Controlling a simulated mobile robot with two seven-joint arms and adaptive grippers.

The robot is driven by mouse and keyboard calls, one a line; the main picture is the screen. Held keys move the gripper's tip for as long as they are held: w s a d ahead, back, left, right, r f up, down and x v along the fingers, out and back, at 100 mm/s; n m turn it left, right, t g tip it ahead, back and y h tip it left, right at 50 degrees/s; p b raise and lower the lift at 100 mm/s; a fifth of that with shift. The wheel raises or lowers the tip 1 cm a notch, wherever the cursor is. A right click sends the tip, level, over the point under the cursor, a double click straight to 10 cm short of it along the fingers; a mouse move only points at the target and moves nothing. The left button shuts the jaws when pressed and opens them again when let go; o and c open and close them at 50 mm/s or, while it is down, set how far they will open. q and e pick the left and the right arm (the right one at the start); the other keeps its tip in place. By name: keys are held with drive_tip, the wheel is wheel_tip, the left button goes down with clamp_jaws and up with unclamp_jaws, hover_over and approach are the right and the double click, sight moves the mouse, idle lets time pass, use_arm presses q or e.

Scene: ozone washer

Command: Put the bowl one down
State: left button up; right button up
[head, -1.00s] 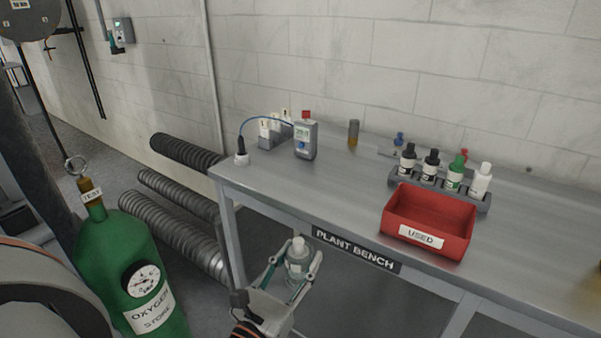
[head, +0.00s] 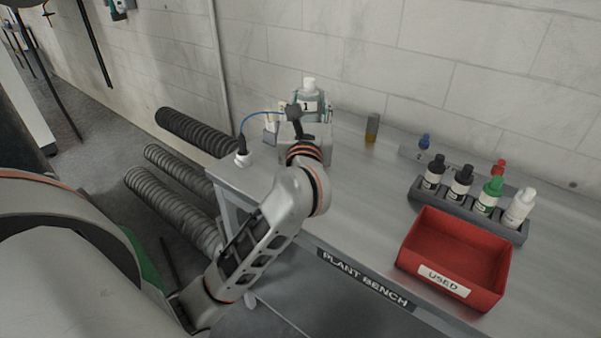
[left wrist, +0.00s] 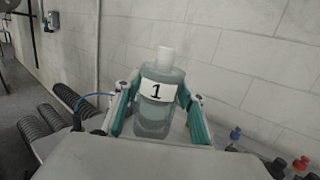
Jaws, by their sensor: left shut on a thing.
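Bowl one (head: 307,97) is a clear, bottle-like vessel with a white cap and a label reading 1. My left gripper (head: 311,110) is shut on it and holds it upright over the back left of the plant bench (head: 345,195). In the left wrist view the bowl (left wrist: 157,120) stands between the two teal-padded fingers. Its base is hidden behind the gripper in the head view, so I cannot tell whether it touches the bench. My right gripper is not in view.
A red USED bin (head: 455,257) and a rack of several small bottles (head: 468,208) stand on the right. An amber vial (head: 372,127) stands near the wall. A white-based probe (head: 242,157) with a blue cable is at the left corner. The middle bench top is clear.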

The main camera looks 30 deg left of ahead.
use_arm(q)
drive_tip(key=shift+w+a+r, duration=0.15)
drive_tip(key=shift+w+r, duration=0.3)
drive_tip(key=shift+r, duration=0.1)
drive_tip(key=shift+w+a+f, duration=0.1)
drive_tip(key=shift+w+f, duration=0.05)
drive_tip(key=shift+f, duration=0.05)
wheel_tip(320, 180, down, 19)
drive_tip(key=b, duration=0.3)
drive_tip(key=shift+f, duration=0.15)
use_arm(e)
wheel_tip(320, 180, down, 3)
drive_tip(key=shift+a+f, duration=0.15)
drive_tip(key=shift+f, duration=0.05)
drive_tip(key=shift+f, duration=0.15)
